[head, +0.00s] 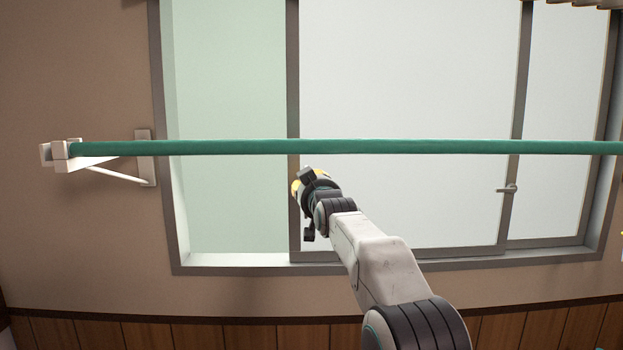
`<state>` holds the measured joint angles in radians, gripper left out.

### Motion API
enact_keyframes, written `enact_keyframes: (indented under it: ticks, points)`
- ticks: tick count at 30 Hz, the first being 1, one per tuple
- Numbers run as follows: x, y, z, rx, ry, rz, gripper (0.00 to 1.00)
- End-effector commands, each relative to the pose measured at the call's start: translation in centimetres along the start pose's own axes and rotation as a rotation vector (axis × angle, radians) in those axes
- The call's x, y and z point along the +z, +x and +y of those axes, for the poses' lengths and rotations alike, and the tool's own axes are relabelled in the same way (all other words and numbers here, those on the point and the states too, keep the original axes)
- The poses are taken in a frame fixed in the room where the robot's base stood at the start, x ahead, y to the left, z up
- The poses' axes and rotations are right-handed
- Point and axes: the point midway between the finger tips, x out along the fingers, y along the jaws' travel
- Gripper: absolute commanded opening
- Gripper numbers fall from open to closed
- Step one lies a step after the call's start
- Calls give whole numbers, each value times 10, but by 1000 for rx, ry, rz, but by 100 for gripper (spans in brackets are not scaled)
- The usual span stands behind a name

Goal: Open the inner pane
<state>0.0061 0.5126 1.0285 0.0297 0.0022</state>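The window has a wide middle pane (420,80) in a grey frame. Its left upright (292,70) runs down just behind my gripper. Its lower rail seems nearer to me than that of the narrower right pane (565,100), so it looks like the inner pane. A small handle (508,188) sits at the upright between these two panes. My gripper (303,205) is at the middle pane's left upright, below the green pole. The wrist hides part of the fingers, so I cannot tell their opening or whether they touch the frame.
A green horizontal pole (400,147) crosses in front of the window, just above my gripper. A white bracket (110,160) holds its left end. The left section (225,90) is pale green; I cannot tell whether it is glazed. Wood panelling (200,332) lies below.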

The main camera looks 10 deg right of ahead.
Motion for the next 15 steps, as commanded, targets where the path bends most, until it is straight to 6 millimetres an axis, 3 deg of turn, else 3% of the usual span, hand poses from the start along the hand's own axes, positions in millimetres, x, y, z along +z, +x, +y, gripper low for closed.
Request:
enact_keyframes:
  ticks: [15]
  points:
    - [4,7,0,0,0,-7,0]
